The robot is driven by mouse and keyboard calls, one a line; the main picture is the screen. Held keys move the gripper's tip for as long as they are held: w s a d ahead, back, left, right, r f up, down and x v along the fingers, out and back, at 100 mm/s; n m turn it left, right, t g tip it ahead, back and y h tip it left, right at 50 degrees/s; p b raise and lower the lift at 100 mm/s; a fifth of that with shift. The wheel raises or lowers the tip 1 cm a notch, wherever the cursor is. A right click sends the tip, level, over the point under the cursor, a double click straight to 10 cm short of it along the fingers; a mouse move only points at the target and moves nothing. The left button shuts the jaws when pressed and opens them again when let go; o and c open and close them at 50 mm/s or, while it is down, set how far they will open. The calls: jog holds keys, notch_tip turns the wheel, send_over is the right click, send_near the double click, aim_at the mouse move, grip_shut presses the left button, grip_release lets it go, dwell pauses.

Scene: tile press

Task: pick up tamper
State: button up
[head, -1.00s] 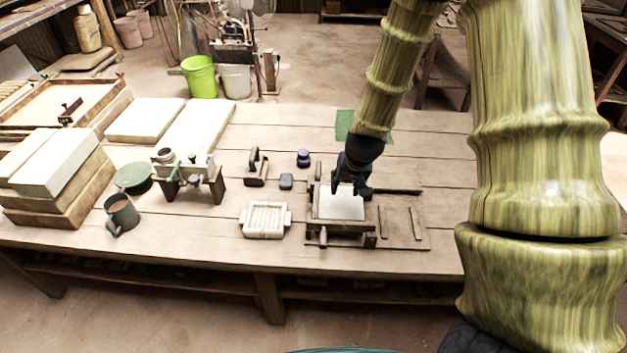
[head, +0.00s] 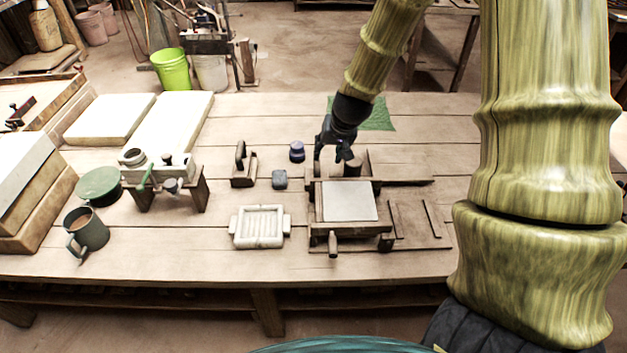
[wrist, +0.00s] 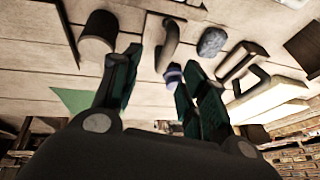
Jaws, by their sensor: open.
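A short dark cylinder (head: 352,168), which looks like the tamper, stands upright behind the tile press (head: 385,241). It also shows at the upper left of the wrist view (wrist: 97,37). My gripper (head: 332,156) is above the rear of the press, just left of the cylinder in the head view. Its fingers are apart and empty, with the cylinder outside them in the wrist view (wrist: 160,66). A slim upright handle (head: 318,167) rises at the press's rear left and shows beyond the finger gap in the wrist view (wrist: 170,48). The fingertips partly cover this area.
Left of the press are a blue jar (head: 297,151), a grey-blue block (head: 279,179), a handled wooden tool (head: 243,168) and a white ribbed tray (head: 236,228). A green mat (head: 376,117) lies behind. Bare table is left of the mat.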

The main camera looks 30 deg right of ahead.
aim_at(318, 162)
jog(key=shift+a+p+x, duration=0.15)
jog(key=shift+p+x, duration=0.05)
jog(key=shift+x, duration=1.2)
jog(key=shift+a+p+x, duration=0.15)
jog(key=shift+x, duration=1.2)
jog(key=shift+w+p+x, duration=0.2)
jog(key=shift+p+x, duration=0.1)
jog(key=shift+x, duration=1)
jog(key=shift+w+p+x, duration=0.2)
jog(key=shift+p+x, duration=0.1)
jog(key=shift+x, duration=1.05)
jog(key=shift+a+r, duration=0.1)
jog(key=shift+r, duration=0.15)
grip_shut()
